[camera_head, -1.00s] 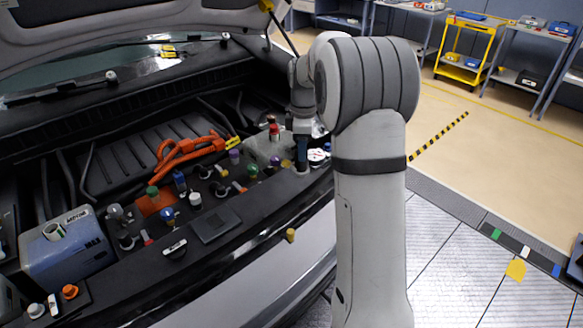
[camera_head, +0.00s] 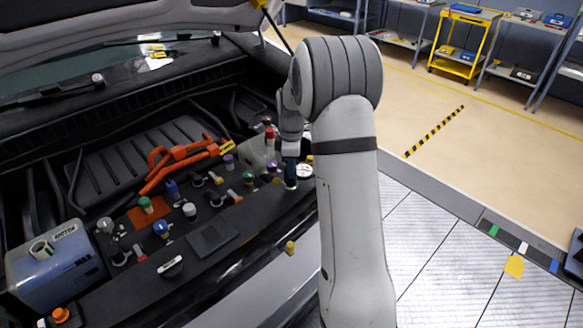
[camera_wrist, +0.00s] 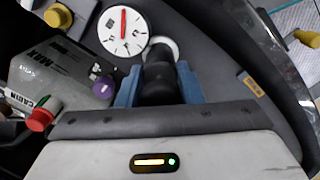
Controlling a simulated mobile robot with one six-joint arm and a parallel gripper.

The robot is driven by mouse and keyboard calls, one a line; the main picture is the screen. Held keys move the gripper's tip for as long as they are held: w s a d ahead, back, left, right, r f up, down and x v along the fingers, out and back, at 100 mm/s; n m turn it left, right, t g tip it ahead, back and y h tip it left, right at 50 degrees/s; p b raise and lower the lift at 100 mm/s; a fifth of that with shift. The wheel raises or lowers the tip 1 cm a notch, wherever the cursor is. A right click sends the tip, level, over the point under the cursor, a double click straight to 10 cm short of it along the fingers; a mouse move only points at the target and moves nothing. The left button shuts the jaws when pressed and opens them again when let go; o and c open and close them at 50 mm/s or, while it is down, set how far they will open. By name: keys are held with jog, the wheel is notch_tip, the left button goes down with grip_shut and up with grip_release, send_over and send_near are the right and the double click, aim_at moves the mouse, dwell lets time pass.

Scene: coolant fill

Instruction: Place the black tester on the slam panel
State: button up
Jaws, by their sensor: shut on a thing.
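The black tester (camera_wrist: 158,80) is between the blue fingers of my gripper (camera_wrist: 158,90) in the wrist view. My gripper is shut on it. A pale grey round part shows at its far end. In the head view my gripper (camera_head: 291,168) is at the right end of the slam panel, the long dark strip along the front of the engine bay (camera_head: 250,216). The panel also shows in the wrist view (camera_wrist: 212,62). The tester is over or on the panel beside the white dial gauge; I cannot tell whether it touches.
The white gauge with a red needle (camera_wrist: 123,32) is close to the tester. A purple cap (camera_wrist: 103,88) and a red cap (camera_wrist: 40,120) are at left. A square dark pad (camera_head: 212,237) lies on the panel. Several coloured caps and orange cables (camera_head: 180,160) fill the bay.

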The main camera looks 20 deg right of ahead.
jog(key=shift+w+f, duration=0.1)
jog(key=shift+f, duration=0.65)
jog(key=shift+r, duration=0.1)
jog(key=o, duration=0.8)
notch_tip(320, 180, up, 12)
jog(key=shift+f+b, duration=0.15)
jog(key=shift+b, duration=0.4)
jog(key=s+a+r+m, duration=0.4)
jog(key=s, duration=0.4)
jog(key=s+a+m+t, duration=0.1)
jog(key=s+a+m, duration=0.1)
jog(key=s, duration=0.5)
jog(key=s+a+f+m+t, duration=0.1)
jog(key=s+m, duration=0.3)
jog(key=s, duration=0.4)
jog(key=s+a+f+m+t, duration=0.1)
jog(key=s+a+m, duration=0.2)
jog(key=s, duration=0.4)
jog(key=shift+s+m, duration=0.15)
jog(key=shift+m, duration=0.15)
